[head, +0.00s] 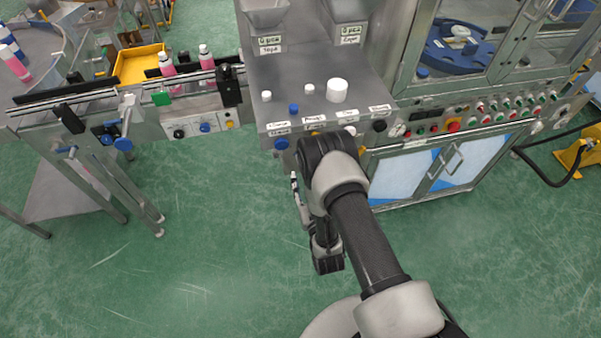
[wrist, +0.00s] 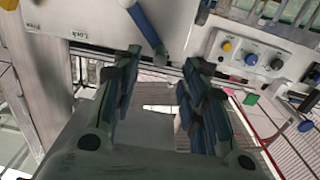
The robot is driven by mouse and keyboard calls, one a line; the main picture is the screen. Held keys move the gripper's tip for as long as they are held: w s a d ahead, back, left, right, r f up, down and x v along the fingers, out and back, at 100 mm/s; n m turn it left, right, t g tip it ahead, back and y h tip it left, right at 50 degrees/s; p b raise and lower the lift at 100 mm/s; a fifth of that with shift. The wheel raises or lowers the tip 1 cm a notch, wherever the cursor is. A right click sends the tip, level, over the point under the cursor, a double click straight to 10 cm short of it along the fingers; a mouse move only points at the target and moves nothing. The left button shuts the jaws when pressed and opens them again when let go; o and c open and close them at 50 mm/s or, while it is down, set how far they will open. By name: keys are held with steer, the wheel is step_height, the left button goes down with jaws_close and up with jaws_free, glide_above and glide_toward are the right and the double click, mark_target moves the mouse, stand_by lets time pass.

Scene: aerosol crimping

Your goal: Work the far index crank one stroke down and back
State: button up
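A blue-handled crank (wrist: 147,27) shows at the top of the wrist view, slanting down toward the gap between my fingertips. The blue end (head: 281,143) on the machine's front left in the head view looks like the same handle. I cannot tell whether it is the far one. My gripper (wrist: 160,68) is open, with its fingers apart on either side of an empty gap. The handle's lower end is at or just beyond the tips; contact is unclear. In the head view, my gripper hangs low before the machine, partly hidden by my arm.
A knob panel (wrist: 250,52) is at upper right in the wrist view. White and blue caps (head: 337,90) sit on the machine top. Green floor is clear in front.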

steer(key=shift+b+x, duration=0.35)
steer(key=shift+x, duration=2.65)
steer(key=shift+c, duration=0.2)
jaws_close()
